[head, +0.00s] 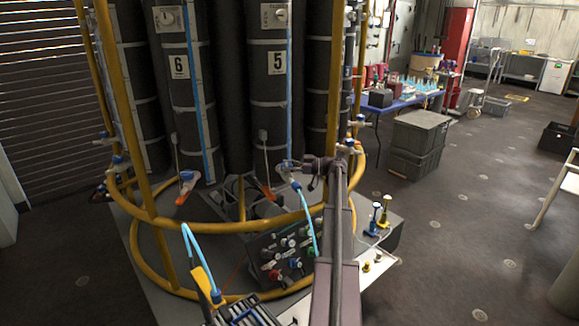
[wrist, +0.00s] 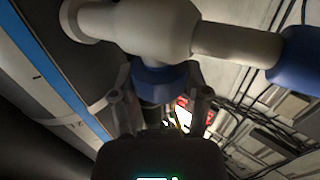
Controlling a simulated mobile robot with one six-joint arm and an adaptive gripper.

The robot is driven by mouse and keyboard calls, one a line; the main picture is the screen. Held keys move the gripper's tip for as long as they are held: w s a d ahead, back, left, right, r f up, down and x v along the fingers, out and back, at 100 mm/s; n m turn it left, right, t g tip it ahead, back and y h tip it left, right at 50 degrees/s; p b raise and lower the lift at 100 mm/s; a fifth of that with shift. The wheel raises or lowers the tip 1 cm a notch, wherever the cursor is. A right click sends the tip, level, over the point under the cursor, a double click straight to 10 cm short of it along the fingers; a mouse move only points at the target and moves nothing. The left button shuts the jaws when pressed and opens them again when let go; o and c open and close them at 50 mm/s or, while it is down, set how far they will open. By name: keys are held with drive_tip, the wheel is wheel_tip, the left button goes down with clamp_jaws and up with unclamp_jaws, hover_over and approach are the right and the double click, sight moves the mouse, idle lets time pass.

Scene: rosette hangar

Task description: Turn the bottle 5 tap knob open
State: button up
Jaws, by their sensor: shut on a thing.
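Bottle 5 (head: 268,90) is a tall dark cylinder marked with a white "5" label, standing inside the yellow ring frame. Its white tap with blue parts (head: 284,170) is small and partly hidden by my gripper (head: 296,163) in the head view. In the wrist view, the white tap body (wrist: 165,28) crosses the top, with a blue collar (wrist: 160,76) below it. My gripper (wrist: 163,104) has one finger on each side of the dark knob (wrist: 154,115) under this collar and is shut on it. The knob's turn angle is not clear.
Yellow ring rails (head: 235,227) surround the bottles and pass close to my arm. A valve panel (head: 285,258) with coloured knobs sits low in front. Bottle 6 (head: 178,110) stands to the left. Grey crates (head: 417,140) and a blue table are on the right, with open floor beyond.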

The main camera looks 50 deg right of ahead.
drive_tip(key=shift+s+a+f+n+g+y, duration=0.1)
drive_tip(key=shift+a+n+g+y, duration=0.05)
drive_tip(key=shift+n+g+y, duration=0.3)
drive_tip(key=o, duration=1.2)
drive_tip(key=shift+c, duration=0.2)
drive_tip(key=shift+s+d, duration=0.2)
drive_tip(key=shift+d, duration=0.2)
drive_tip(key=v, duration=1.1)
